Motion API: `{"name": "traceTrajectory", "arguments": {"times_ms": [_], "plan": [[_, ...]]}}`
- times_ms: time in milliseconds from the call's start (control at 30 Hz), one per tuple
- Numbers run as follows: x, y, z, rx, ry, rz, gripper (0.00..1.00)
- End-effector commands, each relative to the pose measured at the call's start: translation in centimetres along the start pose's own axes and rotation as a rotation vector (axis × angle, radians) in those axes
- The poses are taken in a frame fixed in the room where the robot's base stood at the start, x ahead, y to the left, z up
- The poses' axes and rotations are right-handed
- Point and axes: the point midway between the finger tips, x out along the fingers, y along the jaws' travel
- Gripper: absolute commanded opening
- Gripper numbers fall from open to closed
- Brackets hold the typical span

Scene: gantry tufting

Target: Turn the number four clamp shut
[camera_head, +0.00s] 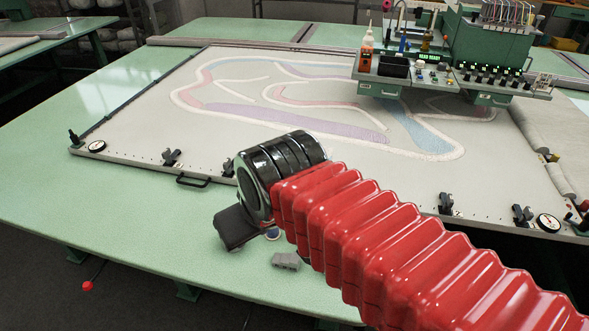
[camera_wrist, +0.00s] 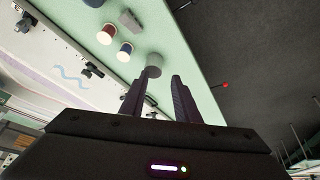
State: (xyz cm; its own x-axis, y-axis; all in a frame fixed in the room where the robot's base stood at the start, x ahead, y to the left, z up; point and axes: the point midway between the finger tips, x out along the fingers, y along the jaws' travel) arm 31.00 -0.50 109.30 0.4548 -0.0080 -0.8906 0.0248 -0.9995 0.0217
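Several black clamps sit along the front edge of the stretched cloth frame (camera_head: 130,163). In the head view one clamp (camera_head: 171,157) is at the left, one (camera_head: 228,168) is partly behind my wrist, and two (camera_head: 446,204) (camera_head: 522,215) are at the right. I cannot read their numbers, so I cannot tell which is number four or how its lever stands. My gripper (camera_head: 240,228) is over the table in front of the frame, away from the clamps. In the wrist view its two fingers (camera_wrist: 157,84) are apart, with nothing held. Clamps (camera_wrist: 91,70) also show there at the left.
A red-sided spool (camera_wrist: 105,35), a blue-sided spool (camera_wrist: 125,52), a pale cylinder (camera_wrist: 153,72) and a grey block (camera_head: 286,260) stand on the green table. A black handle (camera_head: 193,181) and a dial (camera_head: 549,222) are on the frame. The green tufting machine (camera_head: 488,50) is behind.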

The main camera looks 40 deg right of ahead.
Motion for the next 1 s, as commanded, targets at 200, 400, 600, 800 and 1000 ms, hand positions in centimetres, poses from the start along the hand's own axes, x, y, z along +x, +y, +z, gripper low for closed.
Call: {"name": "traceTrajectory", "arguments": {"times_ms": [200, 400, 600, 800, 1000], "plan": [[-0.1, 2.4, -3.8, -0.071, -0.056, 0.017, 0.29], [0.3, 4.6, -7.6, -0.156, -0.115, 0.024, 0.29], [1.3, 7.2, -11.1, -0.24, -0.173, 0.02, 0.29], [2.9, 10.3, -14.2, -0.322, -0.231, 0.005, 0.29], [5.0, 13.7, -16.9, -0.402, -0.285, -0.019, 0.29]]}}
